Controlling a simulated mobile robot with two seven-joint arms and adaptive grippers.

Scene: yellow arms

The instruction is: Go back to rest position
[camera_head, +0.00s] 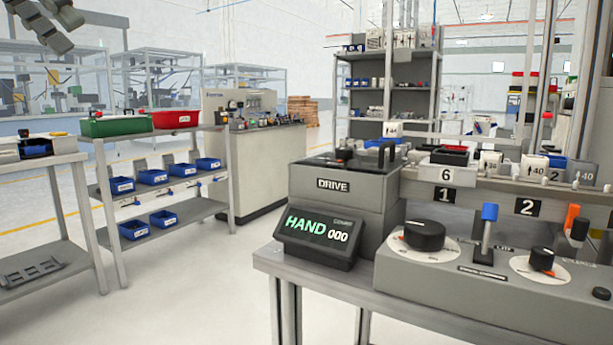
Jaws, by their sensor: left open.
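My left gripper (66,30) shows at the top left corner of the head view, dark grey and partly cut off by the picture's edge. Its jaws are open, and I see nothing between them. It is raised in the air, apart from the shelves and benches below it. My right gripper is not in view.
A grey control console (480,275) with dials and levers stands at the right, beside a display (318,238) reading "HAND 000". A rack with blue bins (152,177) and green (113,124) and red (175,119) bins stands at the left. Floor (190,290) between them is clear.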

